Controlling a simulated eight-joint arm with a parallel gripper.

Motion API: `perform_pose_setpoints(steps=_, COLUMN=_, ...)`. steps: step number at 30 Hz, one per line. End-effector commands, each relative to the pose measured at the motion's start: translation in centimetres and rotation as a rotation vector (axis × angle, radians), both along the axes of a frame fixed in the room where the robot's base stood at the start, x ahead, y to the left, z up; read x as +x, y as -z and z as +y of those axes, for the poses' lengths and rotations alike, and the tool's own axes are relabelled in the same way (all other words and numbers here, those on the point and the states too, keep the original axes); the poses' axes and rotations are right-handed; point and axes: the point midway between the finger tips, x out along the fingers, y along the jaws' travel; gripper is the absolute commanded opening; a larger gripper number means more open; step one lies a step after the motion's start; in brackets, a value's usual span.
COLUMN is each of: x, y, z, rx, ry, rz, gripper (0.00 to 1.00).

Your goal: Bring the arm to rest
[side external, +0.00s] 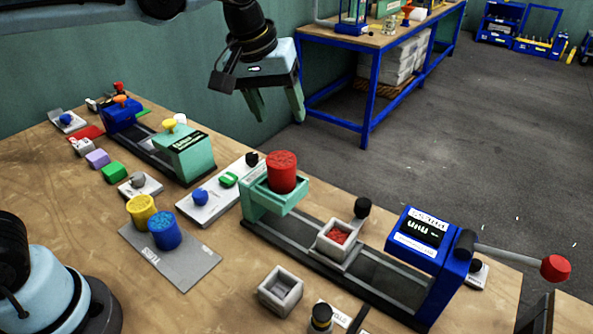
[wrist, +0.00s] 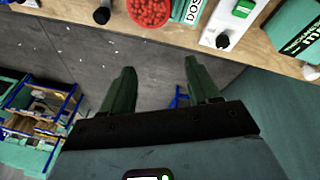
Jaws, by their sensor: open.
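My gripper (side external: 277,104) hangs in the air above the far edge of the wooden table, left of centre in the side view. Its two green fingers are apart with nothing between them. In the wrist view the open fingers (wrist: 160,85) point toward the table edge, with grey floor behind them. The nearest thing below is a red cylinder (side external: 282,172) on a green press stand; in the wrist view a red container filled with red pellets (wrist: 150,12) shows at the top. My gripper touches nothing.
A press with a blue head (side external: 430,250) and red-knobbed lever (side external: 555,268) stands at the right. A cup with red pellets (side external: 337,238) and an empty grey box (side external: 281,290) are nearby. Yellow (side external: 141,211) and blue (side external: 164,230) cylinders stand on a grey plate. A blue-legged bench (side external: 367,100) is behind.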

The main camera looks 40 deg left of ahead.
Motion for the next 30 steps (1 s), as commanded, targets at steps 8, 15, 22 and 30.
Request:
perform_pose_setpoints(steps=8, x=-5.9, y=2.2, z=5.6, rx=0.081, ry=0.150, rz=-0.157, gripper=0.60)
perform_pose_setpoints(steps=15, x=-10.3, y=5.7, z=8.8, rx=0.181, ry=0.265, rz=-0.271, gripper=0.60)
perform_pose_setpoints(steps=22, x=-12.1, y=7.7, z=10.0, rx=0.240, ry=0.320, rz=-0.320, gripper=0.60)
perform_pose_setpoints(steps=30, x=-12.2, y=7.8, z=10.0, rx=0.246, ry=0.327, rz=-0.324, gripper=0.60)
